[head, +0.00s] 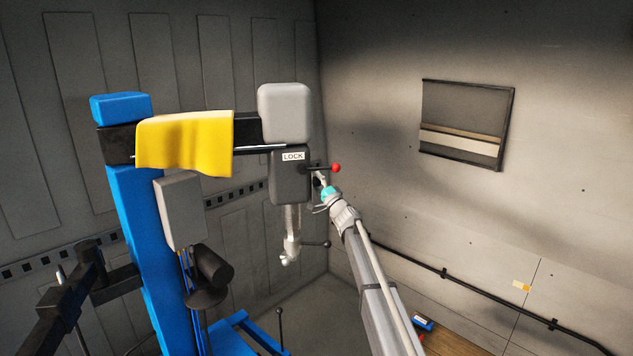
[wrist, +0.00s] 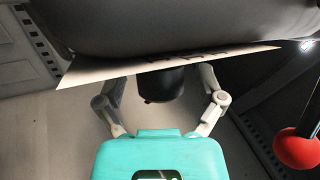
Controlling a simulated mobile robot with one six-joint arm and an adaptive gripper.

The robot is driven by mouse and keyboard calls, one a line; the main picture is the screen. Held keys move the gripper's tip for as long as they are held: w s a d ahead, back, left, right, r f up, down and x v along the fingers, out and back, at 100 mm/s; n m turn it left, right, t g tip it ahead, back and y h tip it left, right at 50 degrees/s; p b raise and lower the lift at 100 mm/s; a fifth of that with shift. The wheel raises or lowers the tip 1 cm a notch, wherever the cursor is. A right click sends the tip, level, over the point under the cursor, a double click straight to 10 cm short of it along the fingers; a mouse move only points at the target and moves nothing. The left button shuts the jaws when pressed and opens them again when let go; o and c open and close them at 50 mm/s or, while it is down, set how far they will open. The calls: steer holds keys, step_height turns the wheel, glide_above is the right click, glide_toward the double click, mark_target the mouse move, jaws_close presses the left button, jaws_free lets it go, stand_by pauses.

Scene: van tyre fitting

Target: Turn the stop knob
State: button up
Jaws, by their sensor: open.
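A dark grey box with a white LOCK label (head: 293,156) hangs under the machine's light grey head. A lever with a red ball (head: 336,168) sticks out at its right; the ball also shows at the right edge of the wrist view (wrist: 297,148). In the wrist view a short black cylinder (wrist: 160,84), perhaps the stop knob, shows below the pale label plate (wrist: 150,66), with a bit of red at its lower edge. My gripper (wrist: 163,86) is open, one finger on each side of it. I cannot tell whether they touch it. In the head view my gripper (head: 320,181) is beside the box.
A blue column (head: 140,230) carries the black cross arm, with a yellow cloth (head: 185,142) draped over it. A metal mounting head (head: 291,240) hangs below the box, with a small black-ended handle beside it.

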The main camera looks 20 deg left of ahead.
steer(key=c, duration=1.2)
steer(key=shift+o, duration=0.2)
steer(key=shift+r+m+h+p, duration=0.15)
steer(key=shift+m+h+p, duration=0.15)
steer(key=shift+h+p, duration=0.35)
steer(key=shift+p, duration=0.45)
steer(key=m+g+h+p, duration=0.1)
steer(key=h+p, duration=0.1)
steer(key=p, duration=0.1)
steer(key=m+g+h+p, duration=0.1)
steer(key=h+p, duration=0.1)
steer(key=p, duration=0.2)
steer(key=shift+g+p, duration=0.3)
steer(key=shift+m+g+h+p, duration=0.3)
steer(key=shift+m+h+p, duration=0.1)
steer(key=shift+h+p, duration=0.2)
steer(key=shift+f, duration=0.25)
